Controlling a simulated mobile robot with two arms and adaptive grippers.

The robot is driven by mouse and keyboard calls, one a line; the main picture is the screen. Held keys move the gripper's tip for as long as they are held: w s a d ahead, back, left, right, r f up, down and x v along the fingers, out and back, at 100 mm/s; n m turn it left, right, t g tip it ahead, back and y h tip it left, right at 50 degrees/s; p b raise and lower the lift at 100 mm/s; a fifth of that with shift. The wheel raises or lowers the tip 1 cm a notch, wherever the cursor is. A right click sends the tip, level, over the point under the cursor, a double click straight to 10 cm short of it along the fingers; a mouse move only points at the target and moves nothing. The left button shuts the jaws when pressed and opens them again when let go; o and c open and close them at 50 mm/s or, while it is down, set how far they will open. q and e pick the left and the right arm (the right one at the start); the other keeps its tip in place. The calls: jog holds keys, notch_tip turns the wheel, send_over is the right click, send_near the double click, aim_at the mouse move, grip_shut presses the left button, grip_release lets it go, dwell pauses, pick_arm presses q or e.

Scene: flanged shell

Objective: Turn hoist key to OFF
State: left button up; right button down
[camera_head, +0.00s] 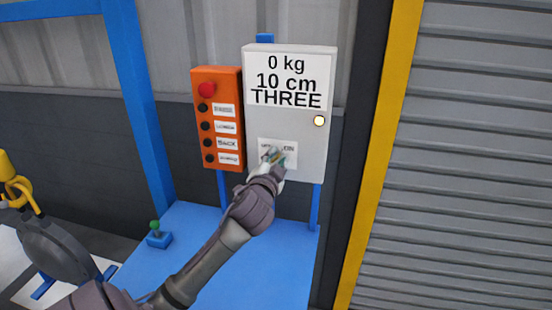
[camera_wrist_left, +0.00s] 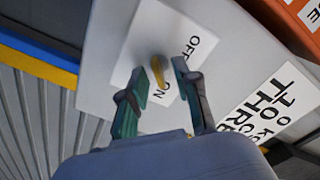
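The hoist key (camera_wrist_left: 158,72) is a small yellow handle on a white label plate (camera_wrist_left: 125,72) in the left wrist view. The plate reads OFF and ON, and the key's lower end lies close to the ON lettering. In the head view the plate (camera_head: 291,158) is on the lower front of a grey control box (camera_head: 290,122), and the key is mostly hidden by my gripper. My left gripper (camera_wrist_left: 160,68) has its fingers apart, one on each side of the key, with gaps showing between. It also shows in the head view (camera_head: 272,157). My right gripper is not in view.
The grey box's display (camera_head: 288,82) reads 0 kg, 10 cm, THREE, with a lit lamp (camera_head: 319,120) below. An orange button panel (camera_head: 217,118) stands close on its left. A blue table (camera_head: 270,262) lies below, with a small green-knobbed joystick (camera_head: 156,236) on it.

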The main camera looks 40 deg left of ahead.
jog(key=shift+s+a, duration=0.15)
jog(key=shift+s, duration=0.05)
pick_arm(q)
jog(key=c, duration=0.6)
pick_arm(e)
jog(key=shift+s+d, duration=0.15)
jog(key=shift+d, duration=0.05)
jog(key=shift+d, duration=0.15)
